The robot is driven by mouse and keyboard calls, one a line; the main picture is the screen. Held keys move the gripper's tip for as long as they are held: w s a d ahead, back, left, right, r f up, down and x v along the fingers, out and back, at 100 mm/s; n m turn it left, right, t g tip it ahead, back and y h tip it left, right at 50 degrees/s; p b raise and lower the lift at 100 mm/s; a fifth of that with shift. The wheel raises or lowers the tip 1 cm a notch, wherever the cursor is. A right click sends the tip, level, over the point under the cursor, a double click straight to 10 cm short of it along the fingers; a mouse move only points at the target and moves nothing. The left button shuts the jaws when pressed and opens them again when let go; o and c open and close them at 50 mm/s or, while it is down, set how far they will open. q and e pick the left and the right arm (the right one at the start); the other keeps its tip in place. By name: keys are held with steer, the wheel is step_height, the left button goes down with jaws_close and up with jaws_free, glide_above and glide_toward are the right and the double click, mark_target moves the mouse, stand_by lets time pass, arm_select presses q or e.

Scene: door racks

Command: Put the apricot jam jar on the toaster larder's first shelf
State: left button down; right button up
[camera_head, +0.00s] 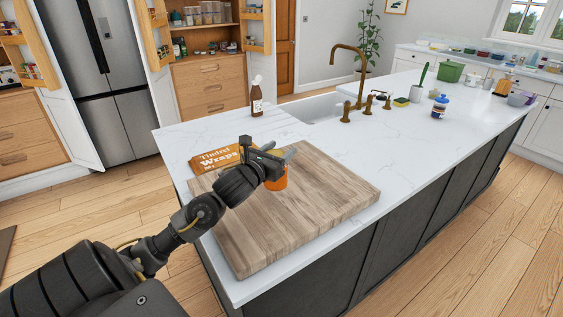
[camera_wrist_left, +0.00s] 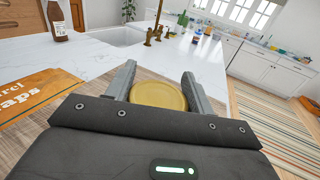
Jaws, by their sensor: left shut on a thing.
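The apricot jam jar (camera_head: 277,181) is orange and stands at the wooden chopping board on the island, partly hidden by my left gripper (camera_head: 280,157). In the left wrist view its round golden lid (camera_wrist_left: 158,95) sits between the two fingers of the left gripper (camera_wrist_left: 160,88), which is shut on it. Whether the jar touches the board cannot be told. My right gripper is not in view.
The chopping board (camera_head: 325,205) fills the island's near end. A sink (camera_head: 320,108) with brass taps lies beyond. Open larder doors (camera_head: 154,45) jut out beside the fridge (camera_head: 105,75). Floor is clear between.

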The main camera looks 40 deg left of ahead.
arm_select(q)
steer(key=shift+w+f, duration=0.5)
steer(key=shift+f, duration=0.05)
step_height(320, 180, down, 2)
steer(key=shift+f+p, duration=0.1)
steer(key=shift+p, duration=0.55)
steer(key=shift+f, duration=0.45)
steer(key=c, duration=0.6)
jaws_free()
steer(key=shift+d+f, duration=0.1)
steer(key=shift+o, duration=0.2)
steer(key=s+d+b, duration=0.1)
steer(key=s+b, duration=0.2)
steer(key=s, duration=0.9)
steer(key=shift+d, duration=0.15)
